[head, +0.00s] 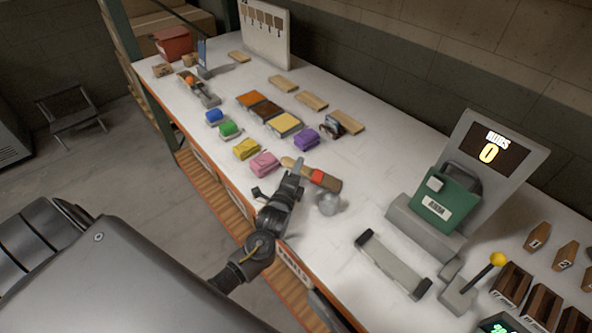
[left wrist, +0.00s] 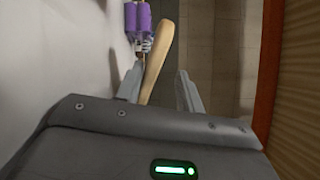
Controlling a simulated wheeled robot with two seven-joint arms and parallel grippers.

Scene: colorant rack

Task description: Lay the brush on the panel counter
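The brush, with a wooden handle (head: 288,162), a red band (head: 317,176) and a brown end, shows on or just above the white counter (head: 350,232); the exact gap is unclear. A label on the counter's front edge looks like "PANELS". My left gripper (head: 296,170) is at the brush's handle, near the front edge. In the left wrist view, the handle (left wrist: 157,58) passes between the two fingers of my left gripper (left wrist: 160,85), close to the left finger and with a gap to the right one. My right gripper is not in view.
A grey bar (head: 394,264) and a display stand (head: 480,170) are to the right. Some counter between them is clear.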

